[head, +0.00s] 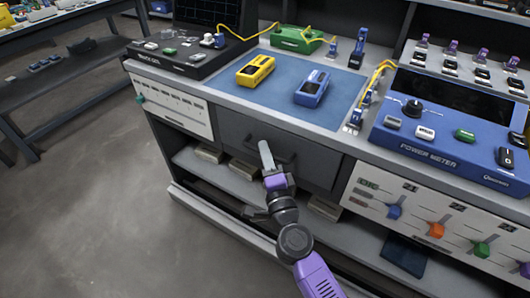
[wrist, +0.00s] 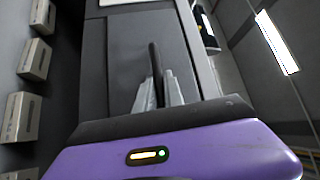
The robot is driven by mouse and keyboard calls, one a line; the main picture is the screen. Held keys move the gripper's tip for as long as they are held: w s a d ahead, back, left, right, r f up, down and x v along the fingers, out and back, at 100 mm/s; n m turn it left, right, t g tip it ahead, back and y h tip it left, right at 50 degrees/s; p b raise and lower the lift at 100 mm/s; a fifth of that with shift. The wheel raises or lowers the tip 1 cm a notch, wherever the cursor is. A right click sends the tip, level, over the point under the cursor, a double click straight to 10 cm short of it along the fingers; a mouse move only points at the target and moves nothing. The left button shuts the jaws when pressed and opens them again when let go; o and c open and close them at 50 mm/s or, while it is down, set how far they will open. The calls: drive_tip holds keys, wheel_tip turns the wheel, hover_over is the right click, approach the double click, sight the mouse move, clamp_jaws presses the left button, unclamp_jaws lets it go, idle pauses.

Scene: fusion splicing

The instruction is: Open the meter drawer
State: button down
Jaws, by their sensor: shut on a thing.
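The meter drawer (head: 238,135) is a dark grey front under the bench top, left of the white panel with coloured knobs. It looks closed, flush with the bench front. Its dark bar handle (head: 285,157) runs across the drawer face. My gripper (head: 266,158) is at the handle, with its fingers reaching the drawer front. In the wrist view my gripper (wrist: 158,95) is shut on the dark handle (wrist: 154,62), which stands between the two pale fingers. The drawer face (wrist: 140,50) fills the middle of that view. Part of the handle is hidden by the fingers.
Above the drawer lies a blue mat (head: 225,95) with a yellow device (head: 256,70) and a blue device (head: 312,88). A blue power meter (head: 440,150) stands at right. An open shelf (head: 215,170) with several boxes is below.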

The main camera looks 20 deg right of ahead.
idle(0.4)
drive_tip(key=s+a+p, duration=0.3)
drive_tip(key=s+a, duration=0.4)
drive_tip(key=a, duration=0.3)
drive_tip(key=s+a+p, duration=0.4)
drive_tip(key=s+a, duration=0.4)
drive_tip(key=a, duration=0.3)
drive_tip(key=shift+s, duration=0.2)
drive_tip(key=c, duration=1.7)
unclamp_jaws()
drive_tip(key=shift+a, duration=0.1)
drive_tip(key=shift+s, duration=0.1)
drive_tip(key=v, duration=0.7)
drive_tip(key=shift+s, duration=0.35)
drive_tip(key=shift+f, duration=0.1)
